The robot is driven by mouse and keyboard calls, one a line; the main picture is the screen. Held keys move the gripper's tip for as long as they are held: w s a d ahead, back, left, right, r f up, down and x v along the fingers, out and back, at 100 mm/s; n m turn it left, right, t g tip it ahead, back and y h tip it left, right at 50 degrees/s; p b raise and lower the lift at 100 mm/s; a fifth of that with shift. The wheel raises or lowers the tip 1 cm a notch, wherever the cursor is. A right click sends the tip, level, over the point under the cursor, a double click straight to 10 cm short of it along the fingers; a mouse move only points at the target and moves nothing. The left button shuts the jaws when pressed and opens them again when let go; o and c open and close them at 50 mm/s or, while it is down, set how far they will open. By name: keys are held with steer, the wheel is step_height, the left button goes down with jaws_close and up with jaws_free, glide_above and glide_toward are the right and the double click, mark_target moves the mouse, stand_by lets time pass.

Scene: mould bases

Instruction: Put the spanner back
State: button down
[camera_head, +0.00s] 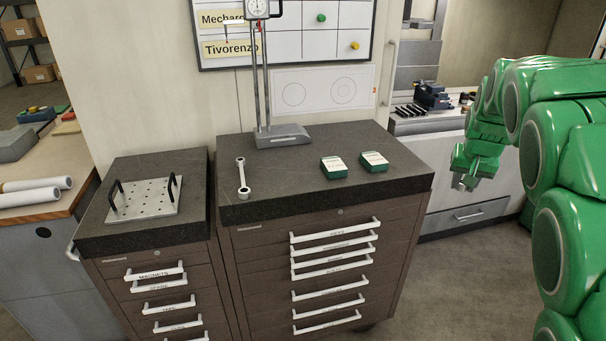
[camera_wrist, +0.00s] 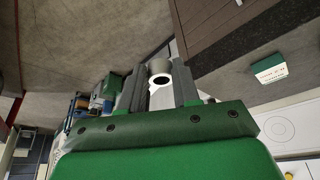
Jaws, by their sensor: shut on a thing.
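The spanner (camera_head: 243,180) is a silver double-ended wrench lying flat on the dark top of the larger drawer cabinet (camera_head: 300,195), near its left side. My gripper (camera_head: 464,184) hangs to the right of this cabinet, well apart from the spanner. In the wrist view my gripper (camera_wrist: 160,78) is shut on a small grey cylinder (camera_wrist: 158,67) with a dark round hole in its end. The fingers hide its sides, and I cannot tell exactly what it is. The drawers of this cabinet look closed; their small labels are too blurred to read.
Two green-and-white boxes (camera_head: 334,167) (camera_head: 374,161) and a dial-gauge stand (camera_head: 283,136) are on the same top. A lower cabinet at left bears a perforated plate (camera_head: 146,199) with black handles. A whiteboard (camera_head: 290,35) hangs behind. Floor at right is clear.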

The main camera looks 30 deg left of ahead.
steer(key=s+a+r+n+g+y, duration=0.1)
steer(key=s+a+n, duration=0.4)
steer(key=a, duration=0.7)
steer(key=s+a+r+n+g+y, duration=0.1)
steer(key=s+a+n, duration=0.4)
steer(key=s+a, duration=0.5)
steer(key=s+a+r+n+g+y, duration=0.2)
steer(key=s+a+n, duration=0.3)
steer(key=a, duration=0.9)
steer(key=shift+s+a+r, duration=0.15)
steer(key=shift+s+r, duration=0.6)
steer(key=shift+s, duration=0.5)
glide_toward(276, 187)
steer(key=shift+s+a+f, duration=0.4)
steer(key=shift+s+a, duration=0.1)
steer(key=shift+a, duration=0.25)
steer(key=shift+w+a+f, duration=0.3)
steer(key=shift+f, duration=0.15)
steer(key=shift+w+a+f, duration=0.25)
steer(key=shift+w+f, duration=0.05)
steer(key=shift+f, duration=1.6)
